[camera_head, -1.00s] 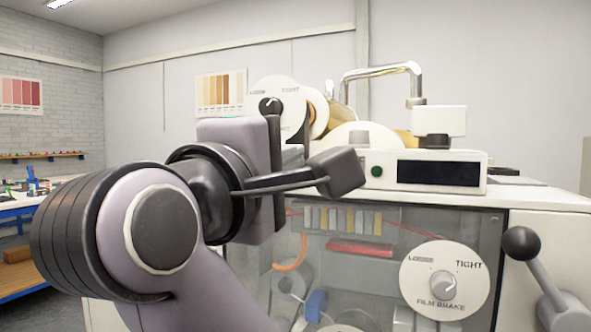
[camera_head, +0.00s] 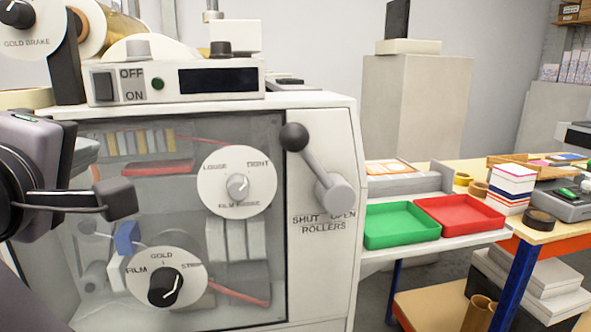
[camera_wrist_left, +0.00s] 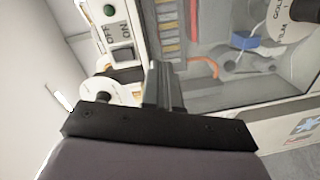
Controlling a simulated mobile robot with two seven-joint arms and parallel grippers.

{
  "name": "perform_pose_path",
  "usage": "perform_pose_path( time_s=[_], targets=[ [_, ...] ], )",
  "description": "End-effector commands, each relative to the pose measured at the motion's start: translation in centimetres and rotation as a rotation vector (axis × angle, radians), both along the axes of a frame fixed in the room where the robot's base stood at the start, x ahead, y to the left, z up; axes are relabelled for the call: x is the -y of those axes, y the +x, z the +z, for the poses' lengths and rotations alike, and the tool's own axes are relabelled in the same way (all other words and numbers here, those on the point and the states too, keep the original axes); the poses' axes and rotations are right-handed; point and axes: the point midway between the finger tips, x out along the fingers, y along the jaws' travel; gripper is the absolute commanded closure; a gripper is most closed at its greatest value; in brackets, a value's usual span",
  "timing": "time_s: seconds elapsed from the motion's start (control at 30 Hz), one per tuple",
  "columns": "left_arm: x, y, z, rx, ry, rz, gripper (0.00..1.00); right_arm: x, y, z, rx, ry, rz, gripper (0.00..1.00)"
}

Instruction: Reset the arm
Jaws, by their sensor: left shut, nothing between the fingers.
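My left arm comes in at the left edge of the head view, in front of the white machine (camera_head: 325,150). My left gripper's grey fingers (camera_head: 86,152) point toward the machine and are partly hidden by the wrist. In the left wrist view the same gripper (camera_wrist_left: 160,75) shows its fingers shut together with nothing between them. The machine's front panel and OFF/ON switch lie beyond them. I cannot tell the exact gap to the machine. My right gripper is in neither view.
The machine carries a film brake dial (camera_head: 237,187), a lower selector dial (camera_head: 166,284) and a roller lever (camera_head: 318,170) that sticks out. Right of it are a green tray (camera_head: 402,238), a red tray (camera_head: 460,228) and a wooden-topped table (camera_head: 548,236).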

Motion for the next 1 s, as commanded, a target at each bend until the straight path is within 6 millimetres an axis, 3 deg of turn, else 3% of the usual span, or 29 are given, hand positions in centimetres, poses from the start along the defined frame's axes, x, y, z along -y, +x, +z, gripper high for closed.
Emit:
perform_pose_path(
  time_s=[0.03,0.2,0.47,0.77,1.0],
  targets=[
    [-0.1,0.8,-2.5,-0.071,0.059,-0.01,1.0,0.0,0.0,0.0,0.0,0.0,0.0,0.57],
    [-0.1,2.2,-9.8,-0.266,0.256,-0.078,1.0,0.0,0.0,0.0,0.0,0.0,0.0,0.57],
    [0.0,1.4,-21.4,-0.55,0.533,-0.246,1.0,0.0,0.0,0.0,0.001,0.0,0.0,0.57],
    [0.4,-3.9,-34.0,-0.833,0.8,-0.538,1.0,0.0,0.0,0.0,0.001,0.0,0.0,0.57],
    [0.7,-11.0,-42.0,-1.002,0.956,-0.823,1.0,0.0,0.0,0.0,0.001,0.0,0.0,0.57]
  ],
)
